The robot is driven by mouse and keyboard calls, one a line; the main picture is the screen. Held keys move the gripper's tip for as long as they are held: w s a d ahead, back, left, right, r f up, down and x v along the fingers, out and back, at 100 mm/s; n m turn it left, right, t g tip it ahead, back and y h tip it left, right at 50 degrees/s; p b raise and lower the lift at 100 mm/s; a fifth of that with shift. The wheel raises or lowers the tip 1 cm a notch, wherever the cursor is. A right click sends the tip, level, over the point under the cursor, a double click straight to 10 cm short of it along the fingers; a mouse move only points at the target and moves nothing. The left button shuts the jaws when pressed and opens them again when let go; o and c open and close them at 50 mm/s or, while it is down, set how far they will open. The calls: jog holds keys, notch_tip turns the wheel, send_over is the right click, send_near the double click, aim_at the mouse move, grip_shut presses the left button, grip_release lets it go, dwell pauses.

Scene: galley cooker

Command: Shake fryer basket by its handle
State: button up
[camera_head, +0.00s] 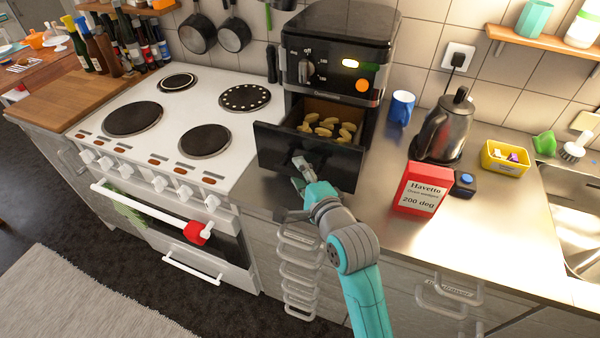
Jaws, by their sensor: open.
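A black air fryer (338,42) stands on the steel counter against the tiled wall. Its drawer-like fryer basket (272,140) is pulled partly out and holds several golden-brown pieces of food (328,127). The front of the basket faces me. My gripper (299,163) is at the middle of that front, with its fingers open. The handle is hidden or hard to make out behind the fingers, and I cannot tell whether they touch it.
A white cooker (160,125) is on the left. A red box (420,188), dark kettle (444,128), blue mug (401,107) and yellow tub (505,158) stand on the right. The counter (480,225) is clear in front of them.

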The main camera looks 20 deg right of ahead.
aim_at(313, 150)
jog(key=shift+w, duration=0.1)
grip_shut()
jog(key=shift+w, duration=0.1)
jog(key=w+d, duration=0.1)
jog(key=w, duration=0.1)
jog(key=w+d, duration=0.4)
jog(key=w, duration=0.1)
grip_release()
jog(key=shift+s, duration=0.1)
